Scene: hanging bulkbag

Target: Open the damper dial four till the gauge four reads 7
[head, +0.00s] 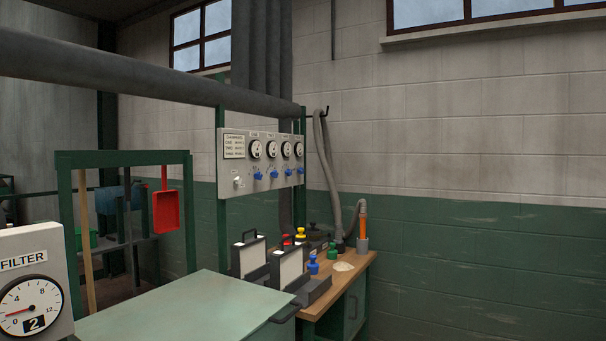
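A grey damper panel (262,163) hangs on green posts in the middle of the head view, seen at a slant from some distance. It carries a row of white round gauges with blue dials below. Gauge four (299,150) looks to be the rightmost one; its needle is too small to read. Damper dial four (300,171) is the blue knob below it; its turn angle cannot be told. Neither of my grippers is in view, and nothing touches the panel.
A wooden bench (345,287) with black-framed filters, coloured knobs and a grey hose (329,165) stands below the panel. A pale green tabletop (185,308) lies in front. A FILTER gauge box (35,283) is at lower left. A red scoop (165,210) hangs from a green frame.

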